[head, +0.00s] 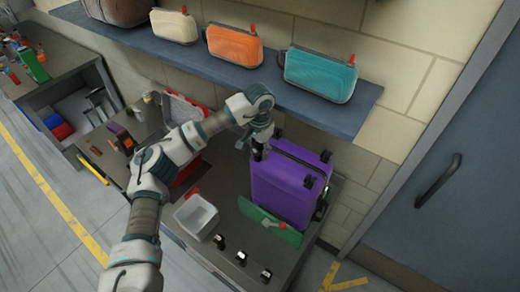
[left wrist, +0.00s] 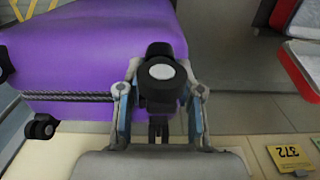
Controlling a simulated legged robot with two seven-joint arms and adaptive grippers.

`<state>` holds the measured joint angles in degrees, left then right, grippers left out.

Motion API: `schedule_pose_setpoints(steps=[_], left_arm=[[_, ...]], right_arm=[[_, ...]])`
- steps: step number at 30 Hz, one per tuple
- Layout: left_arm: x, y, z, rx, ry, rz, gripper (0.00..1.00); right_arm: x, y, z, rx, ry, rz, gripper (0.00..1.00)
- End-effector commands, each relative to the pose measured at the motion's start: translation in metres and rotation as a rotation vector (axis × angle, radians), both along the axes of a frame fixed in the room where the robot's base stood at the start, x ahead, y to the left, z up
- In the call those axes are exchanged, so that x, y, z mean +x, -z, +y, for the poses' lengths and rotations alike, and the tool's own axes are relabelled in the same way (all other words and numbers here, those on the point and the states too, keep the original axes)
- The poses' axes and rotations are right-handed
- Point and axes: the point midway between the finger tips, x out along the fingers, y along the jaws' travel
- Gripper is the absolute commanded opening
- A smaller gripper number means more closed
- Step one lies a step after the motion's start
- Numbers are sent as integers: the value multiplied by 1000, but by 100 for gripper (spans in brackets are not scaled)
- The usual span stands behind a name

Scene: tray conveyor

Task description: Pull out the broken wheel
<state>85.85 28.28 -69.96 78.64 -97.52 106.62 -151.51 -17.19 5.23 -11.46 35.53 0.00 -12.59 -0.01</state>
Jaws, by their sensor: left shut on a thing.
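A purple suitcase (head: 285,190) lies on the workbench in the head view; it also fills the upper left of the left wrist view (left wrist: 80,55). My left gripper (head: 259,152) is at the suitcase's upper left corner. In the left wrist view my left gripper (left wrist: 160,95) has its two fingers on either side of a black wheel with a pale hub (left wrist: 162,72), shut on it. The wheel is at the suitcase's corner; whether it is still attached cannot be told. Another black wheel (left wrist: 40,127) sits at the neighbouring corner. My right gripper is not in view.
A white bin (head: 196,218) stands left of the suitcase, with several small black parts (head: 241,258) along the bench's front. A green board (head: 285,233) lies before the suitcase. A blue shelf (head: 330,112) with bags overhangs behind. A red-and-grey case (head: 187,109) is open on the left.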

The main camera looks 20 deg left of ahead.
Motion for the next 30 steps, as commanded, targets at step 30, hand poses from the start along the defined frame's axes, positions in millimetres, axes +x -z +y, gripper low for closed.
schedule_pose_setpoints(steps=[30], left_arm=[[-1,-29,0,3,-2,1,0]], right_arm=[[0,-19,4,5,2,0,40]])
